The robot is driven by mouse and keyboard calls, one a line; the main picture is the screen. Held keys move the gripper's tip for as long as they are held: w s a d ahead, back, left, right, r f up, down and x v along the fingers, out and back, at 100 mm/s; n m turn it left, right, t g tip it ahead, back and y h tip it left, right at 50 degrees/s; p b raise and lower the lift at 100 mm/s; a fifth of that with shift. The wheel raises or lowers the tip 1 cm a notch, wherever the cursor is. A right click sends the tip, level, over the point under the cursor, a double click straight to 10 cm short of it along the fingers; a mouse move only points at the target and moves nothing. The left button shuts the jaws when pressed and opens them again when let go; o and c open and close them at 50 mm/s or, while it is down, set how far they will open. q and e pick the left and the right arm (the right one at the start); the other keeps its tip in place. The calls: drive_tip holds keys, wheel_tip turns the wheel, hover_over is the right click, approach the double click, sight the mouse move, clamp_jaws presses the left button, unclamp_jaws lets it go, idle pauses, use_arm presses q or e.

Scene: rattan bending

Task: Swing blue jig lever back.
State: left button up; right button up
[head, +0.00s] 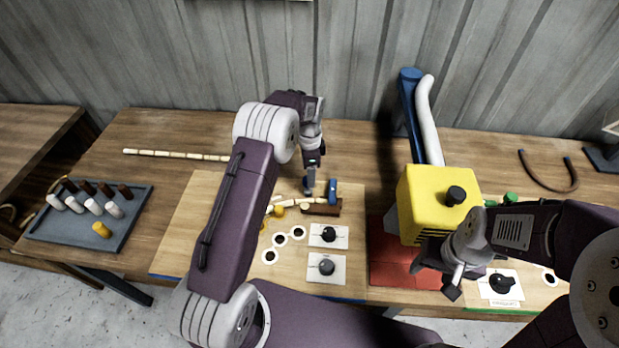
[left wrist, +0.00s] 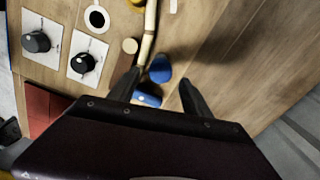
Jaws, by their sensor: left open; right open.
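The blue jig lever (head: 333,190) stands on the jig board (head: 190,222) beside a brown block (head: 322,208). My left gripper (head: 310,186) is just left of the lever in the head view. In the left wrist view, the blue lever (left wrist: 160,69) shows between the open fingers of my left gripper (left wrist: 157,82); I cannot tell whether they touch it. A pale jointed rattan piece (left wrist: 150,25) runs up to the lever. My right gripper (head: 448,284) is open in front of the yellow box (head: 438,205), apart from the lever.
A grey tray (head: 47,232) with several pegs lies at the left. A rattan pole (head: 175,155) lies at the back. Black knobs on white plates (head: 328,236) sit in front of the lever. A red mat (head: 392,262) lies under the yellow box. A bent brown piece (head: 547,184) lies at right.

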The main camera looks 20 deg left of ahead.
use_arm(q)
wheel_tip(320, 180, up, 6)
drive_tip(key=shift+d+r+b, duration=0.1)
drive_tip(key=shift+b, duration=0.2)
drive_tip(key=s+r+n+t, duration=0.1)
drive_tip(key=s+r, duration=0.7)
drive_tip(key=s, duration=0.1)
drive_tip(key=s+f+n, duration=0.4)
drive_tip(key=s+n, duration=0.2)
drive_tip(key=s, duration=0.2)
drive_tip(key=s+f+n, duration=0.4)
drive_tip(key=s+n, duration=0.2)
drive_tip(key=s, duration=0.2)
drive_tip(key=shift+d+f, duration=0.15)
drive_tip(key=shift+d, duration=0.1)
drive_tip(key=shift+s, duration=0.15)
idle(0.6)
